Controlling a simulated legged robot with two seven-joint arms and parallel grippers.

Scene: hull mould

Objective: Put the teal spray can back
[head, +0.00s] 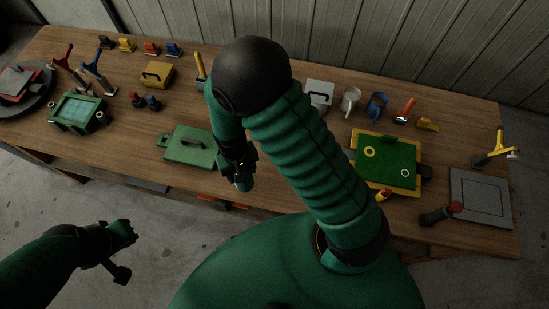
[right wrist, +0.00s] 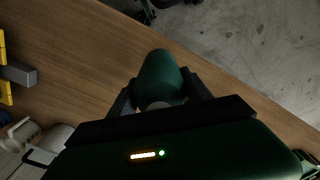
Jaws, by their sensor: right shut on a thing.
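The teal spray can (right wrist: 160,78) is in my right gripper (right wrist: 160,92), with a dark finger on either side of it in the right wrist view. In the head view my right gripper (head: 238,170) is over the front part of the table, just right of a green case (head: 190,147). The can (head: 244,184) shows only as a small part there, mostly hidden by the fingers. My left gripper (head: 122,250) is open and empty, over the floor in front of the table.
The wooden table (head: 290,178) holds a green box with a screen (head: 78,112), a yellow case (head: 157,74), a green board with yellow rim (head: 388,160), a grey panel (head: 482,196), mugs (head: 376,106) and several tools. My right arm hides the table's middle.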

